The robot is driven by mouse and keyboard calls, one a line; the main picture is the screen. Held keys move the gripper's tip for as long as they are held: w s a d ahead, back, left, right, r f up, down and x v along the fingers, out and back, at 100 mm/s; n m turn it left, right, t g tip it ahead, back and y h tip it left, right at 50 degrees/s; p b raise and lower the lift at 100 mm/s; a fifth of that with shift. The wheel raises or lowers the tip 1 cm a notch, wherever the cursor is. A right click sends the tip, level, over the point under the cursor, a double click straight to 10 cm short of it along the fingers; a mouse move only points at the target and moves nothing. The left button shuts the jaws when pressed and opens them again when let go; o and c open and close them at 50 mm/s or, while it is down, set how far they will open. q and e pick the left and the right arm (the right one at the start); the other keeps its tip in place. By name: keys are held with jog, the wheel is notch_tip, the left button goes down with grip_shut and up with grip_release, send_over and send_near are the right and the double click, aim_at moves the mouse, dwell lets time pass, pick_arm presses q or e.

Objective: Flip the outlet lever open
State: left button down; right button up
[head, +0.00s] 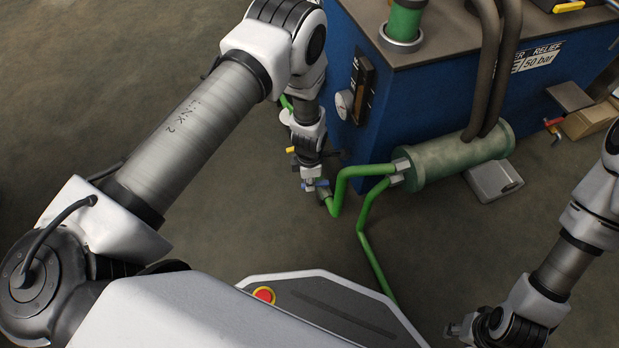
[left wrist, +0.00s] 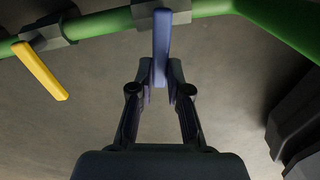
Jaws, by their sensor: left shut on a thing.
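A blue lever (left wrist: 161,42) sits on a valve on the green pipe (left wrist: 212,12) and stands across the pipe in the left wrist view. My left gripper (left wrist: 160,78) is shut on the lower end of this lever, one finger on each side. In the head view my left gripper (head: 311,181) is at the blue lever (head: 322,184), low beside the green pipe. A yellow lever (left wrist: 41,70) sits on another valve to the left, apart from the gripper. No label shows which one is the outlet lever. My right gripper (head: 455,330) is at the bottom right, far from the levers.
The blue cabinet (head: 440,110) stands behind the pipes, with a gauge (head: 344,104) on its side. A green cylinder (head: 455,158) lies to the right of the levers. A grey tray (head: 494,181) and a cardboard box (head: 590,120) are on the floor.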

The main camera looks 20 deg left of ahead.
pick_arm(q)
jog(key=shift+s+d+n+b, duration=0.15)
jog(key=shift+s+n+b, duration=0.1)
jog(key=shift+n, duration=0.3)
jog(key=shift+s+d+n+b, duration=0.1)
jog(key=shift+n+b, duration=0.15)
jog(key=shift+n, duration=0.3)
jog(key=c, duration=1.1)
grip_release()
jog(key=shift+r, duration=0.1)
notch_tip(320, 180, up, 12)
jog(key=shift+f, duration=0.1)
jog(key=shift+s, duration=0.1)
